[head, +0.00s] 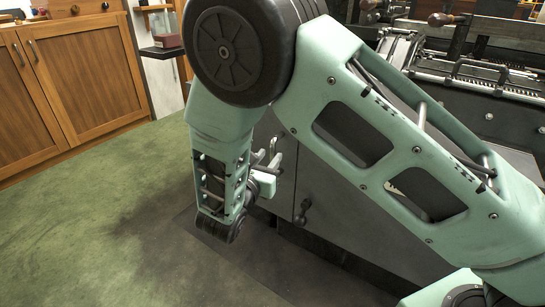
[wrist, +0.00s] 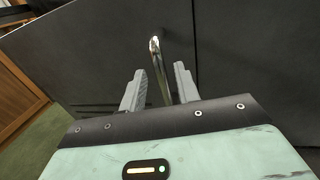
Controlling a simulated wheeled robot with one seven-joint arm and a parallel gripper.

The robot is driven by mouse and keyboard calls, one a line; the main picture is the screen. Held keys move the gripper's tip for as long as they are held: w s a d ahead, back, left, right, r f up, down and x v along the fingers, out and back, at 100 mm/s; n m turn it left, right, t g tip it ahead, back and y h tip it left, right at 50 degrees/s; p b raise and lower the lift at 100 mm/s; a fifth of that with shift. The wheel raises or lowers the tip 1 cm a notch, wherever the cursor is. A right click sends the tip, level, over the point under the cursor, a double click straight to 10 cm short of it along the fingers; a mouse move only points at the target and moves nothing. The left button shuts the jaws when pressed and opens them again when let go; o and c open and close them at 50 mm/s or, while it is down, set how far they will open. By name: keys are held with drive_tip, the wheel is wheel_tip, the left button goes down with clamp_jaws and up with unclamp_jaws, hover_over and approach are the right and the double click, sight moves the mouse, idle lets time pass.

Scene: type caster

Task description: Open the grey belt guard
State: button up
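The grey belt guard shows in the wrist view as a flat dark grey panel (wrist: 105,50) left of a vertical seam. A shiny curved metal handle (wrist: 156,55) stands out from it near that seam. My gripper (wrist: 160,72) is open, with one finger on each side of the handle and a gap visible on both sides. In the head view my gripper (head: 268,165) is at the grey machine's front panel (head: 286,172), partly hidden by my arm.
A black knob (head: 303,212) sits on the machine front, right of and below my gripper. Wooden cabinets (head: 75,80) stand at the left. The green floor (head: 100,220) between is clear. Machine rails and levers (head: 470,70) are at upper right.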

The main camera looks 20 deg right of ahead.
sight(271, 154)
drive_tip(key=shift+x, duration=1.65)
clamp_jaws()
